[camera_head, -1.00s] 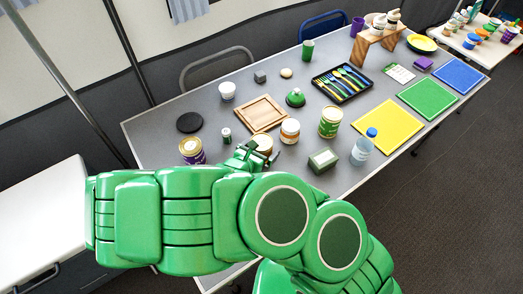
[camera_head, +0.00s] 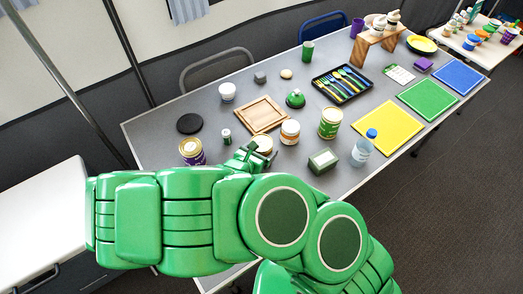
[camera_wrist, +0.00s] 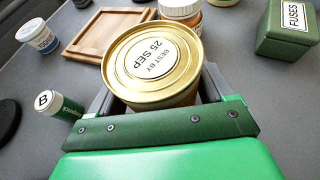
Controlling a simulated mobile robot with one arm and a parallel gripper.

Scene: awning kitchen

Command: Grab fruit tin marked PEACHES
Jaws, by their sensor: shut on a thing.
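A gold-lidded tin (camera_wrist: 153,60) stands upright between my fingers in the wrist view. Its lid reads "BEST BY 25 SEP"; its side label is hidden, so I cannot read a fruit name. In the head view the same tin (camera_head: 264,143) shows on the near part of the table, partly hidden by my gripper (camera_head: 257,158). My gripper is shut on this tin, one finger on each side. A green and yellow tin (camera_head: 330,122) stands to the right and a purple-banded tin (camera_head: 192,151) to the left; their words are too small to read.
A green FUSES box (camera_wrist: 289,28) is to the right. A small jar marked B (camera_wrist: 60,106) is to the left. A wooden tray (camera_head: 262,113) lies behind. A clear bottle (camera_head: 361,151) stands near the front edge.

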